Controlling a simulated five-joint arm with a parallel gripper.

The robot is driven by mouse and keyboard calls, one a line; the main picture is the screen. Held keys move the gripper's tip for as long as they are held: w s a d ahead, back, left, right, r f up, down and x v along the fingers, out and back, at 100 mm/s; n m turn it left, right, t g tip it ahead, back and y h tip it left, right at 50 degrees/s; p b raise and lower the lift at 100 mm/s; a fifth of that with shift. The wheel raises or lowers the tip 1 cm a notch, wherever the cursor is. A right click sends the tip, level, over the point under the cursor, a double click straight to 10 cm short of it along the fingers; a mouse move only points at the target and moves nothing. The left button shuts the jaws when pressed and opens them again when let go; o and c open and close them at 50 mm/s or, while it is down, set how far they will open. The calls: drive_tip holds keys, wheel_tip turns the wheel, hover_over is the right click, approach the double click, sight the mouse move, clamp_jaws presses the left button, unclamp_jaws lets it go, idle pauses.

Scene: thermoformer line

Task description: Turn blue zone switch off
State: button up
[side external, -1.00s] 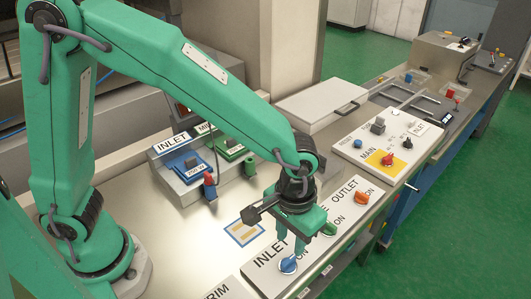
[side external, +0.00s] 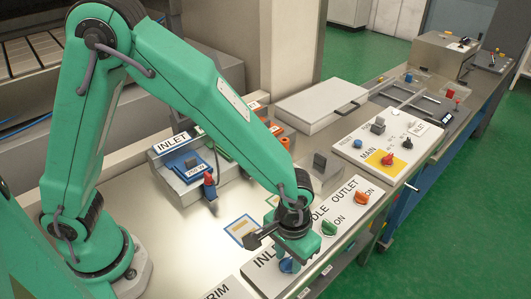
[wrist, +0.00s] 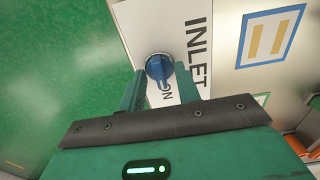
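The blue zone switch (side external: 287,266) is a round knob on the white INLET panel, partly hidden by my gripper (side external: 291,251) in the side view. In the wrist view the blue switch (wrist: 159,67) lies between the two green fingertips of my gripper (wrist: 161,73). A finger is on each side, with a visible gap to the knob. My gripper is open and holds nothing. The knob's handle bar points towards the printed ON label (wrist: 166,91).
A green knob (side external: 329,229) and an orange knob (side external: 361,197) stand farther along the same panel. A white MAIN panel (side external: 352,146) with a red knob stands to the right.

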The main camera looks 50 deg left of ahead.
clamp_jaws()
drive_tip(key=shift+n, duration=0.3)
drive_tip(key=n, duration=1.3)
drive_tip(key=shift+n, duration=2.2)
